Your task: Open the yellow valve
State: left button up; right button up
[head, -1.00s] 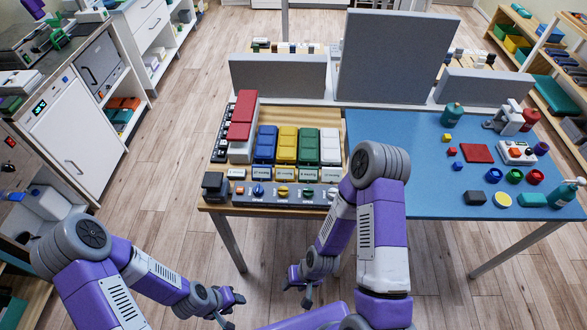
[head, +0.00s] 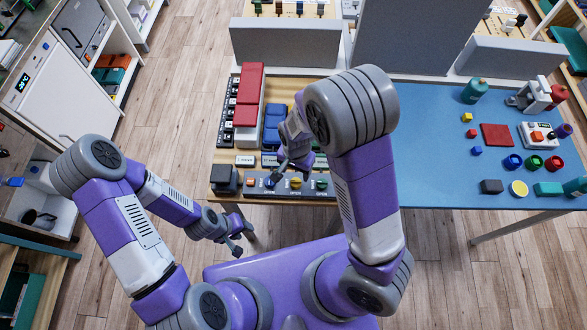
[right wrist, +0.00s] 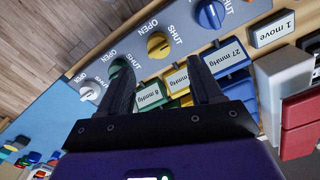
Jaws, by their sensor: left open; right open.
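The yellow valve (head: 296,183) is a round knob on the grey strip at the table's front edge. In the right wrist view the yellow valve (right wrist: 158,45) sits between the words OPEN and SHUT; I cannot tell which its mark points to. My right gripper (head: 279,168) is over the strip, by the blue and yellow valves. In the right wrist view the right gripper (right wrist: 162,66) is open and empty, its fingers spread with the yellow valve beyond the gap, apparently apart from it. My left gripper (head: 238,240) is open and empty, in front of the table and below its top.
Beside it on the strip are the blue valve (right wrist: 209,14), green valve (right wrist: 117,66) and white valve (right wrist: 88,92). Labelled coloured blocks stand behind, the blue block (head: 274,125) partly covered by my right arm. The blue tabletop (head: 435,150) at right has open room.

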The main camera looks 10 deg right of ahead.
aim_at(296, 181)
notch_tip(296, 181, down, 7)
jog(key=shift+s+f+b, duration=0.15)
jog(key=shift+b, duration=0.6)
jog(key=c, duration=1.1)
jog(key=shift+o, duration=0.2)
